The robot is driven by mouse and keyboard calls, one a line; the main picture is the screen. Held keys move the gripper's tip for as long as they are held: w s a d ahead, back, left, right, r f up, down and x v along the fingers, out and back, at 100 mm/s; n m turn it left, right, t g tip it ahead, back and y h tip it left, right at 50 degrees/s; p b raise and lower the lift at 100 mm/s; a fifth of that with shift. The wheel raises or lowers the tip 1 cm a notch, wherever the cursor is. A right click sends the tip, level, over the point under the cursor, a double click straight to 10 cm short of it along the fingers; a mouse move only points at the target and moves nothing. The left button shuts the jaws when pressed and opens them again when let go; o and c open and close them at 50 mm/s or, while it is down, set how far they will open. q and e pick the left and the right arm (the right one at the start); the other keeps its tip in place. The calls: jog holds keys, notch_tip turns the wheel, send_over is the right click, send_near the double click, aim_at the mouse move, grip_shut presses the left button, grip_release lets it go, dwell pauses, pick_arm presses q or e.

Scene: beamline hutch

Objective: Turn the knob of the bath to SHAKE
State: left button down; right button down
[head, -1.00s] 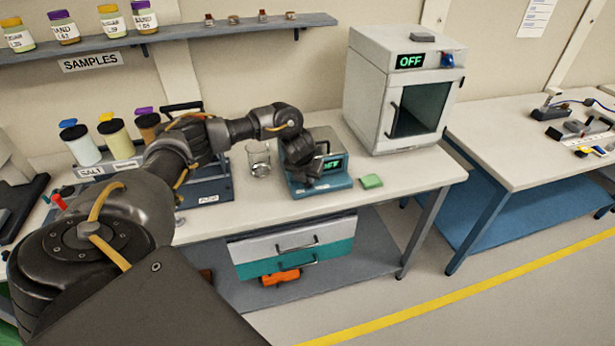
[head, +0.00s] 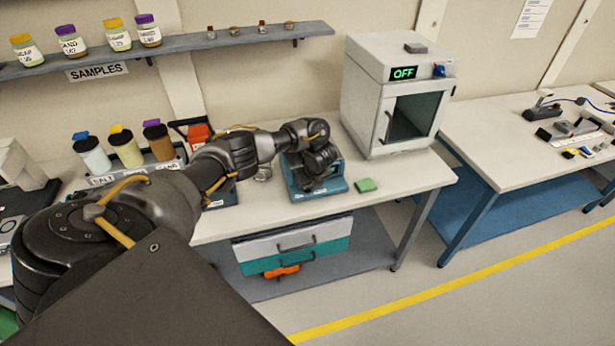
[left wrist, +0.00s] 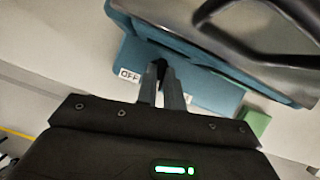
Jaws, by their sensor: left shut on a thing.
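The bath (head: 335,187), with a blue base and a grey metal top, stands on the bench. In the head view my left gripper (head: 318,182) is in front of it and covers most of its front. In the left wrist view the fingers (left wrist: 162,92) are shut on the small black knob (left wrist: 163,70) on the blue front of the bath (left wrist: 212,92). A white OFF label (left wrist: 129,75) is beside the knob. The SHAKE mark cannot be seen, and which way the knob points cannot be told. My right gripper is not in view.
A green block (head: 366,185) lies close to the bath's right; it also shows in the left wrist view (left wrist: 255,122). An oven (head: 410,95) reading OFF stands behind to the right. A glass beaker (head: 263,173) is half hidden by my arm. Jars in a rack (head: 105,179) stand left.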

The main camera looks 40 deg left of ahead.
pick_arm(q)
jog(key=n+g, duration=0.1)
jog(key=n, duration=0.1)
jog(key=shift+w+d+n+p, duration=0.1)
jog(key=shift+w+n+p, duration=0.05)
jog(key=shift+n+p, duration=0.2)
jog(key=shift+w+n+g, duration=0.1)
jog(key=shift+n+g, duration=0.5)
jog(key=shift+n, duration=0.95)
jog(key=c, duration=1.5)
grip_release()
jog(key=shift+y, duration=0.3)
